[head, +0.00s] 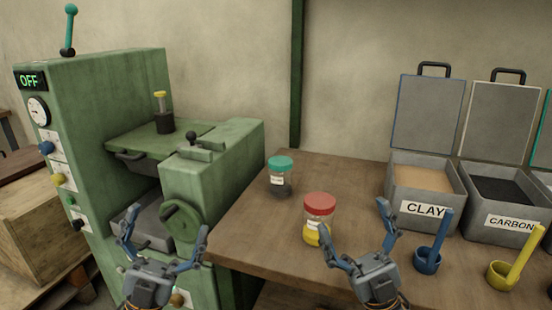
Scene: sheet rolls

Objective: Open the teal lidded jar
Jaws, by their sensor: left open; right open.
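The teal lidded jar (280,178) stands upright near the back left corner of the wooden table. Its teal lid is on, and dark contents and a white label show through the clear wall. A red lidded jar (319,220) with yellow contents stands nearer, to its right; its lower part is partly hidden by my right gripper. My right gripper (353,230) is open and empty, in front of the red lidded jar and apart from the teal one. My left gripper (162,231) is open and empty in front of the green machine, left of the table.
The green machine (105,95) with an OFF display stands left of the table (335,170). Open bins labelled CLAY (425,205) and CARBON (508,217) stand at the right. A blue scoop (428,260) and a yellow scoop (502,275) sit in front of them.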

